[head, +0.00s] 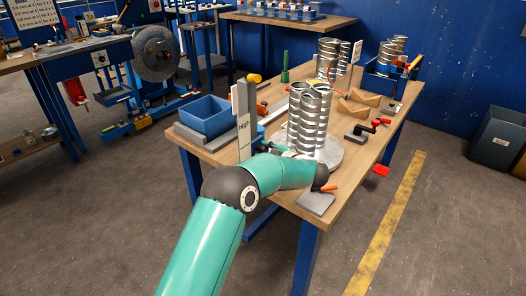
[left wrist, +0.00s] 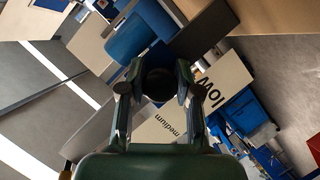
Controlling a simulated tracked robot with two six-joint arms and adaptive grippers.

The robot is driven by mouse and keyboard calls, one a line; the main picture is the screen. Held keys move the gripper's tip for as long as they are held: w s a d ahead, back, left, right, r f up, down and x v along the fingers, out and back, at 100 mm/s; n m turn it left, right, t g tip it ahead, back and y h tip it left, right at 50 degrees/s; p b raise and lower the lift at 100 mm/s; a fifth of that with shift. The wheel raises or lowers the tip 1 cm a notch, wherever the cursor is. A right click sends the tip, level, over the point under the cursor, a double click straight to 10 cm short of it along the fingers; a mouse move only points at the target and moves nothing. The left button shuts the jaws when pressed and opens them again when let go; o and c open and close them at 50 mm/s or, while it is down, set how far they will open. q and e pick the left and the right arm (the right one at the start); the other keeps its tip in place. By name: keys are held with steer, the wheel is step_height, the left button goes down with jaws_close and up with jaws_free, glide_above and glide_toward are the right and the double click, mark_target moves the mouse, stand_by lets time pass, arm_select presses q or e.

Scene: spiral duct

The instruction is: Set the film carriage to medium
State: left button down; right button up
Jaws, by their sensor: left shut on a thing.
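A grey upright post with a pale label board (head: 244,135) stands at the table's left front edge in the head view. The board's dark lettering seems to read "high". In the left wrist view, pale boards read "medium" (left wrist: 172,124) and "low" (left wrist: 222,82). A blue block (left wrist: 138,36), probably part of the film carriage, shows beyond my fingers beside a dark grey bar. My left gripper (head: 266,149) is at the post, small in the head view. In the wrist view its fingers (left wrist: 158,92) are shut on a dark round knob (left wrist: 158,82). The carriage's exact level is unclear.
Spiral metal ducts (head: 308,118) stand on a round plate (head: 322,163) close to my left arm. A blue bin (head: 206,117) sits left of the post. Clamps, wooden cradles (head: 358,107) and a grey slab (head: 316,203) lie on the wooden table.

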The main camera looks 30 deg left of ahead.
mark_target(260, 139)
arm_select(q)
steer(key=shift+r+p, duration=1.65)
steer(key=shift+r, duration=0.4)
steer(key=shift+f, duration=0.1)
steer(key=c, duration=0.8)
jaws_free()
steer(key=shift+s+d, duration=0.15)
steer(key=shift+d, duration=0.45)
steer(key=v, duration=1)
steer(key=shift+s+d, duration=0.1)
steer(key=shift+d, duration=0.25)
